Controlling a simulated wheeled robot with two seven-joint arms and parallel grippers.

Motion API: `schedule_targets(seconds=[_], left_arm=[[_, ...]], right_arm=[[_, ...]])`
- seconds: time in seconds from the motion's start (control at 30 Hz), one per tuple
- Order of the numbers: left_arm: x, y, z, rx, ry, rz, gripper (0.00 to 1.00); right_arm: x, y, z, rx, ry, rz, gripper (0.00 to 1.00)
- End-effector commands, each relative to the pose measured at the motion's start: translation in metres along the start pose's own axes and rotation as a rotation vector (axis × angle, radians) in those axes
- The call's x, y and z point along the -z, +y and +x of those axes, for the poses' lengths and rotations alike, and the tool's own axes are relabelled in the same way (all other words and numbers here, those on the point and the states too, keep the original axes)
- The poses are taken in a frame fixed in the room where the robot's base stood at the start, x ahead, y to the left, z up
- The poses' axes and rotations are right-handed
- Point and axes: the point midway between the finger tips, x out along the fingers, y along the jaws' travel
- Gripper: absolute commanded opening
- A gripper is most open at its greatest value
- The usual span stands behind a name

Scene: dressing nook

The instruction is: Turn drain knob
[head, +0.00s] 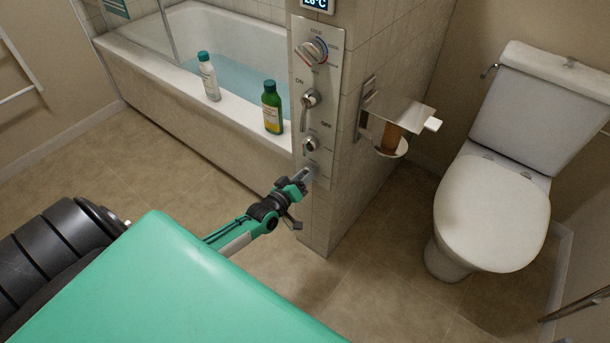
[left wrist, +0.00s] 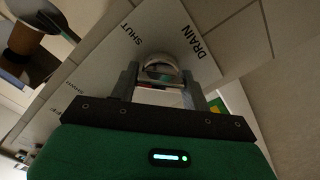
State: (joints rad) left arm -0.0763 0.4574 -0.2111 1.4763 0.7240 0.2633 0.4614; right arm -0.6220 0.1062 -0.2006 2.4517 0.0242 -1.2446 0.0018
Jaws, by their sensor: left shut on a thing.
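The drain knob (left wrist: 159,62) is a small, rounded, metallic knob on a pale panel in the left wrist view, with the words DRAIN and SHUT printed beside it. My left gripper (left wrist: 163,82) is shut on it, one finger on each side. In the head view my left gripper (head: 301,180) is at the bottom of the metal control panel (head: 328,112), and its fingers largely hide the knob there. The knob's exact angle is hard to tell. My right gripper is not in view.
Above on the panel are a smaller knob (head: 310,144), an ON/OFF lever (head: 306,104) and a temperature dial (head: 312,52). A green bottle (head: 272,108) and a white bottle (head: 208,78) stand on the bathtub's rim (head: 235,118). A paper holder (head: 398,110) and toilet (head: 492,205) are to the right.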

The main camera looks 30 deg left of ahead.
Motion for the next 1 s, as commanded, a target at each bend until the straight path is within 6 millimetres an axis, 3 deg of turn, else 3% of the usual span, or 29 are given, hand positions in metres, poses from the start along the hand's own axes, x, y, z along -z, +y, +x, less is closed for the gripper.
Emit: schedule_targets(seconds=[0.27,0.3,0.4,0.77,1.0], left_arm=[[0.0,0.0,0.0,0.001,0.0,0.0,0.24],[0.0,0.0,0.0,0.001,0.0,0.0,0.55],[0.0,0.0,0.0,0.0,0.0,0.0,0.69],[0.0,0.0,-0.005,0.001,-0.001,0.001,0.69],[0.0,-0.001,-0.041,0.003,-0.003,0.001,0.69]], right_arm=[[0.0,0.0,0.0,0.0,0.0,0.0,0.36],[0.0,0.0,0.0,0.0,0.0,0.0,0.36],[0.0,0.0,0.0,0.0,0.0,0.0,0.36],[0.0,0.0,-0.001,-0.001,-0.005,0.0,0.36],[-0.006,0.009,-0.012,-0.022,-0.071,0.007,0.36]])
